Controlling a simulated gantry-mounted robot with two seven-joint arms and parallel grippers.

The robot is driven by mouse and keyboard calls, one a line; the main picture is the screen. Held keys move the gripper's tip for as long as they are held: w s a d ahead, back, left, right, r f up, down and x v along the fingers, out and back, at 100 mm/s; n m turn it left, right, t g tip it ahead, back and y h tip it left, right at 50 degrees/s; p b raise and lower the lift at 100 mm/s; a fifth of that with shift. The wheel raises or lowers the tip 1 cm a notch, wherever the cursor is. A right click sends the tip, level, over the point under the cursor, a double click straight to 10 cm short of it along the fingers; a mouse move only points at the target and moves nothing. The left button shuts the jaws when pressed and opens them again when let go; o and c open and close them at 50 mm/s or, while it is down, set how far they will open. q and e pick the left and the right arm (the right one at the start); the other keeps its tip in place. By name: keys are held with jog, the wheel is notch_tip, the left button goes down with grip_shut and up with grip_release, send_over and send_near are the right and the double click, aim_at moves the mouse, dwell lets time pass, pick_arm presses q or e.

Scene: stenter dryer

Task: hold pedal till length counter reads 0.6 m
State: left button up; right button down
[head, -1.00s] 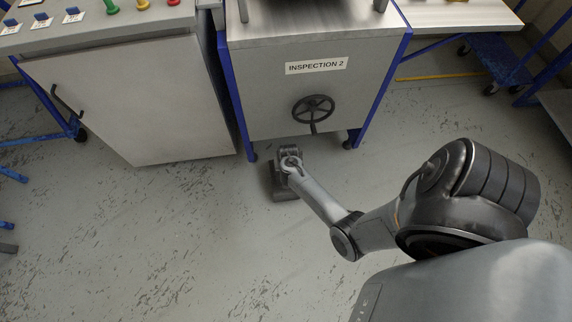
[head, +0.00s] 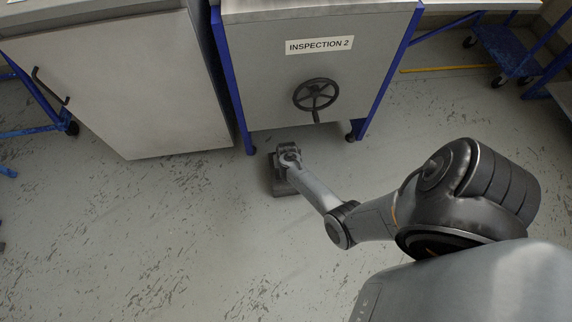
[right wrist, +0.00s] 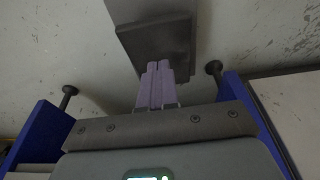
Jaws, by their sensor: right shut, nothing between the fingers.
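The pedal (head: 281,187) is a dark grey block on the floor, in front of the left leg of the INSPECTION 2 machine (head: 270,80). In the head view my right gripper (head: 287,158) is low over the pedal's machine-side end, and my wrist hides part of it. In the right wrist view the purple-grey fingers (right wrist: 158,68) are shut and empty. Their tips meet the edge of the dark pedal plate (right wrist: 155,40) in the picture; whether they press it I cannot tell. No length counter reading can be made out. My left gripper is not in view.
A black handwheel (head: 314,94) sits on the machine's front above the pedal. A grey cabinet (head: 120,85) with a black handle stands to the left. A blue wheeled frame (head: 505,50) is at the back right. The floor around the pedal is clear.

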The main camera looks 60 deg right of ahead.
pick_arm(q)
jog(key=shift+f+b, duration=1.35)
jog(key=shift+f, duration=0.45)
pick_arm(e)
jog(key=shift+s+a+f, duration=0.1)
jog(key=shift+a+f, duration=0.05)
jog(key=shift+f, duration=0.9)
jog(key=shift+s+a+f, duration=0.1)
jog(key=shift+a+f, duration=0.05)
jog(key=shift+f, duration=0.85)
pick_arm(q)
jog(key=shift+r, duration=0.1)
pick_arm(e)
jog(key=shift+s, duration=0.1)
